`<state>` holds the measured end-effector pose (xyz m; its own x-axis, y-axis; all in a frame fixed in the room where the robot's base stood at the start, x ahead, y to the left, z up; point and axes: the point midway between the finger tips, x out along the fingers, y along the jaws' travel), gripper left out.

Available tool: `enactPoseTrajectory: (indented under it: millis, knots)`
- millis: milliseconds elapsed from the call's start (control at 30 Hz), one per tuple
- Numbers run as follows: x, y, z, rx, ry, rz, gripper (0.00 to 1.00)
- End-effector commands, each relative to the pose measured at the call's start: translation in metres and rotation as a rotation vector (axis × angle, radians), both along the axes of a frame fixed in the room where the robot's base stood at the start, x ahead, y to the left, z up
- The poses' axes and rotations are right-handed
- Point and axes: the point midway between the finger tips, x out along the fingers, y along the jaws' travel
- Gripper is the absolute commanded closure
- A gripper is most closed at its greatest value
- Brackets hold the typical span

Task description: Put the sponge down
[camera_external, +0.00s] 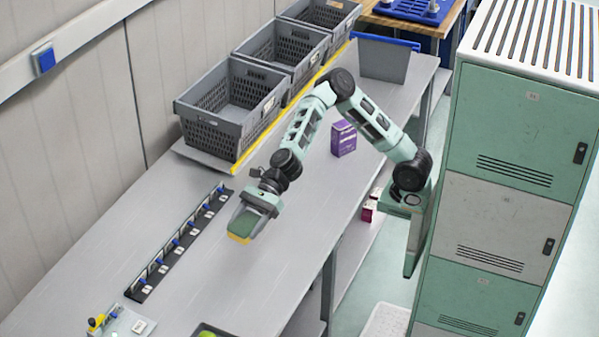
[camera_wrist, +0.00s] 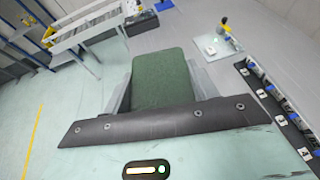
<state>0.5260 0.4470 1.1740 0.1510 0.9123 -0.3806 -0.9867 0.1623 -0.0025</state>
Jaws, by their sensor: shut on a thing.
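The sponge (camera_external: 240,231), green on one face with a yellow layer, is between the fingers of my gripper (camera_external: 255,207) in the external view. It hangs over the grey bench (camera_external: 220,280); I cannot tell whether it touches the surface. In the wrist view the green face of the sponge (camera_wrist: 162,78) fills the space between the two grey fingers of my gripper (camera_wrist: 160,88). My gripper is shut on it. The sponge's underside is hidden.
A black strip with blue-tipped parts (camera_external: 180,243) lies left of my gripper. Grey crates (camera_external: 232,105) line the wall behind. A purple box (camera_external: 343,138) stands farther back on the bench. A dark tray with a green item (camera_external: 212,331) is at the front. Green lockers (camera_external: 510,130) stand right.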

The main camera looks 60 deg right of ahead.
Motion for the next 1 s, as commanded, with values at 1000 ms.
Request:
enactPoseTrajectory:
  millis: [1000]
  knots:
    - [0.297,-0.325,0.012,-0.002,0.0,-0.549,0.63]
